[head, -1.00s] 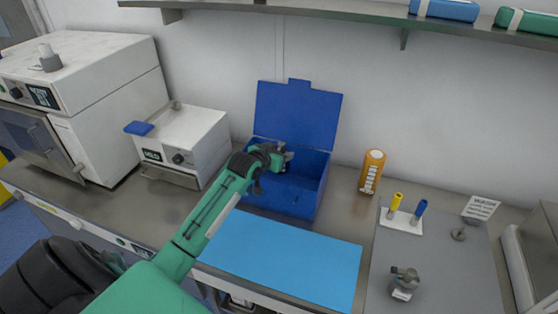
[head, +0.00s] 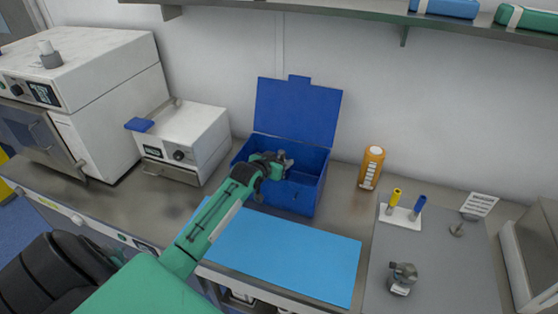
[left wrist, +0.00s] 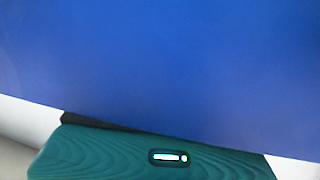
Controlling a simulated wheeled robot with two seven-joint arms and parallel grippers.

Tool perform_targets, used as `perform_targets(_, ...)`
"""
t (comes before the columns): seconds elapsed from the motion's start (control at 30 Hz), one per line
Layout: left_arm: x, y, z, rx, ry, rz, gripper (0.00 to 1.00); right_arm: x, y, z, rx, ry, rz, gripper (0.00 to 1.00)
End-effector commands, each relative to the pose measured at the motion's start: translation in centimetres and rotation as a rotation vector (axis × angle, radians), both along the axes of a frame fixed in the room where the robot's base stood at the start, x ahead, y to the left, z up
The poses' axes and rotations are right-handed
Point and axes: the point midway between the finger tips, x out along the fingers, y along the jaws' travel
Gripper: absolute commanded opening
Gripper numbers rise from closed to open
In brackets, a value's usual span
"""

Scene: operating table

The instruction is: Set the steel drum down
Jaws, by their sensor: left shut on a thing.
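My left gripper (head: 282,163) reaches from the front left over the open blue box (head: 290,197). It is shut on a small grey metallic thing at its fingertips, which I take to be the steel drum (head: 287,159). The drum is small here and partly hidden by the gripper, and whether it touches the box cannot be told. The left wrist view shows a large plain blue surface (left wrist: 170,70) and a teal part of my own below it; the held thing does not show there. My right gripper is not in view.
The blue box's lid (head: 298,108) stands up at the back. A light blue mat (head: 290,258) lies clear in front. An orange bottle (head: 371,168) stands right of the box, a white device (head: 183,140) left. A grey mat (head: 440,285) holds small items, including a metal piece (head: 402,278).

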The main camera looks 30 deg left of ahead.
Motion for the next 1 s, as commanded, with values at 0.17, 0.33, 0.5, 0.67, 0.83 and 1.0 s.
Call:
perform_targets(0.17, -0.2, -0.1, -0.7, 0.002, 0.014, -0.002, 0.71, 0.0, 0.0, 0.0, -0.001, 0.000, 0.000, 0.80)
perform_targets(0.33, -0.3, -0.2, -0.9, 0.003, 0.017, -0.002, 0.77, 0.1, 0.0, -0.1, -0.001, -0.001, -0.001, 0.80)
perform_targets(0.5, -0.3, -0.2, -0.9, 0.003, 0.020, -0.004, 0.77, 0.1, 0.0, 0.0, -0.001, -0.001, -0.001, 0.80)
perform_targets(0.67, -0.5, -0.2, 0.3, 0.003, 0.020, -0.004, 0.77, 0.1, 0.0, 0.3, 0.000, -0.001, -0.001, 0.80)
perform_targets(0.83, -2.9, -0.2, 1.2, 0.005, 0.015, -0.003, 0.77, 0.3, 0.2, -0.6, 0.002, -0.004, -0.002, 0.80)
perform_targets(1.0, -5.6, -0.3, 2.5, 0.004, 0.011, -0.003, 0.77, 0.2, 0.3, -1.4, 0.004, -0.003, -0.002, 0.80)
